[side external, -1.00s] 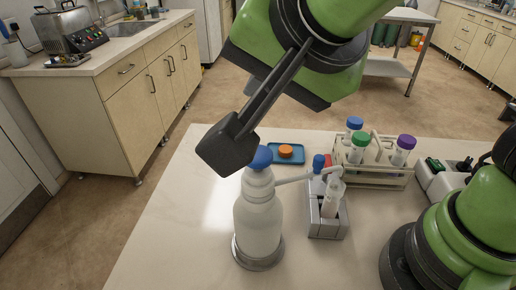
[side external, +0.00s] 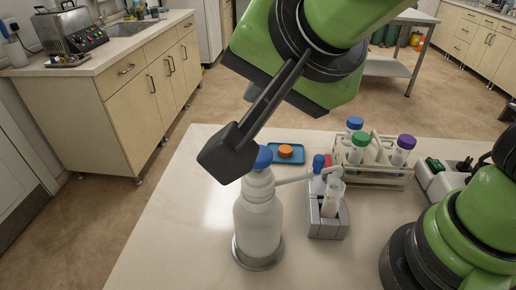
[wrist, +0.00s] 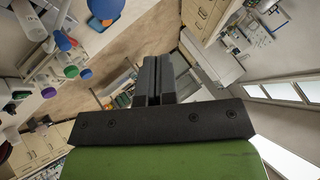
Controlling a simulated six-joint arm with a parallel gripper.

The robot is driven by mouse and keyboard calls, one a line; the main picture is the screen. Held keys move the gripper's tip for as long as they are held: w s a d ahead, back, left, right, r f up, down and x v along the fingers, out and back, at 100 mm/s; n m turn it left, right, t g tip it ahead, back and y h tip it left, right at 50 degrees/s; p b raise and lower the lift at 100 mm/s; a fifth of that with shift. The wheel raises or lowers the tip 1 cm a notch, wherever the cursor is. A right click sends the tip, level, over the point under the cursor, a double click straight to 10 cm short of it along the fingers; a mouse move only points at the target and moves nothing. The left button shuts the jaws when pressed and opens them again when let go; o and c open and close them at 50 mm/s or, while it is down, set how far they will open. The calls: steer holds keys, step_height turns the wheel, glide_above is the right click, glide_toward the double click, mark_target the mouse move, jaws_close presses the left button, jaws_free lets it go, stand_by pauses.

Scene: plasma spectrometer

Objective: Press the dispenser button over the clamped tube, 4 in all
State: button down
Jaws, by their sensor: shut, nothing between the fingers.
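The white dispenser bottle (side external: 258,222) stands upright on a round metal base, with a blue button (side external: 264,157) on top. Its spout reaches right to the clear tube (side external: 333,196), held upright in the grey clamp block (side external: 328,222). My gripper (side external: 228,156) is shut and empty, its dark fingertips at the button's upper left in the side view and hiding part of it. I cannot tell whether they touch it. The wrist view shows the shut fingers (wrist: 158,78) in the middle; I cannot make out the button there.
A rack (side external: 375,172) with blue-, green- and purple-capped tubes stands behind and right of the clamp. A blue tray (side external: 297,161) with an orange cap (side external: 285,151) lies behind the bottle. The table (side external: 180,235) is clear on the left.

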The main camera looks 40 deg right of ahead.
mark_target(263, 152)
steer(key=shift+f, duration=2.35)
steer(key=shift+f, duration=0.15)
steer(key=shift+f, duration=0.25)
steer(key=shift+f, duration=0.8)
stand_by(0.9)
steer(key=shift+r, duration=1.25)
steer(key=shift+r, duration=2.5)
